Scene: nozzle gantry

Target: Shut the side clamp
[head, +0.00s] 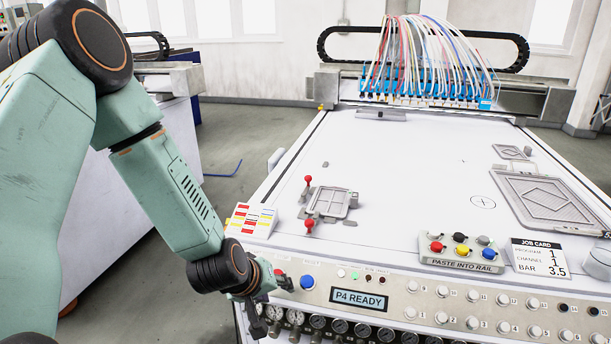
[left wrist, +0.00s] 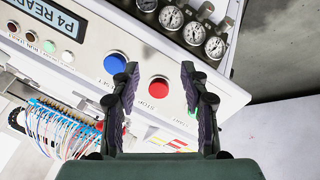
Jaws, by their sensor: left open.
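A small grey frame (head: 328,203) lies on the white table top, left of centre. Two clamps with red knobs are at its left side: one knob (head: 308,180) is at the far corner, the other knob (head: 309,224) at the near corner. I cannot tell which is the side clamp or whether either is shut. My left gripper (head: 272,305) is at the front panel's left end, below and apart from the clamps. In the left wrist view it is open and empty (left wrist: 158,70), its fingers on either side of a red button (left wrist: 158,88). My right gripper is out of view.
The panel has a blue button (head: 307,282), a "P4 READY" display (head: 358,299) and several gauges. A colour card (head: 251,220) lies left of the clamps. A paste rail (head: 461,252), a job card (head: 540,257) and a larger frame (head: 545,200) are at right. The table's middle is clear.

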